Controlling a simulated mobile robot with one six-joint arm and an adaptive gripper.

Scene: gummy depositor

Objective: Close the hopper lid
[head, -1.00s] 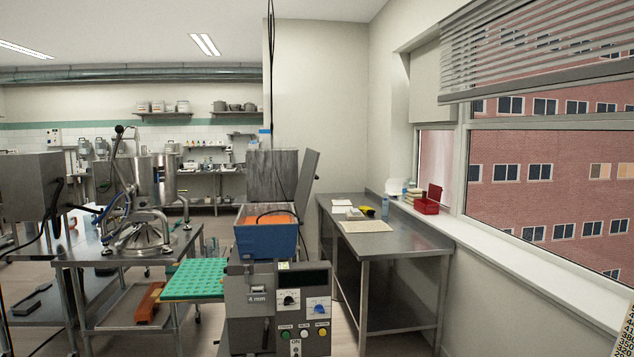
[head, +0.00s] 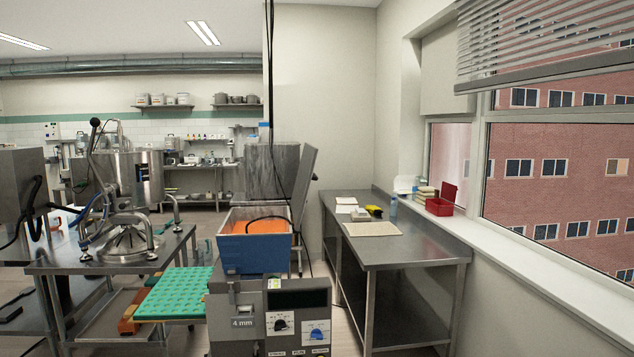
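The blue hopper (head: 252,262) sits on top of the grey depositor (head: 240,312) in the lower middle of the head view. Its top is open and shows an orange filling (head: 254,226). A dark cable curves across the opening. A grey streaked upright piece (head: 270,172) stands behind the hopper, and a flat grey panel (head: 306,180) leans steeply at its right. I cannot tell for sure which of these is the lid. No lid covers the hopper. My gripper is not in view.
A teal mould tray (head: 176,293) sticks out left of the depositor. A steel table (head: 410,247) with small items stands at the right, below the window. Another steel table (head: 110,262) with a pot stands at the left. Black cables hang down by the hopper.

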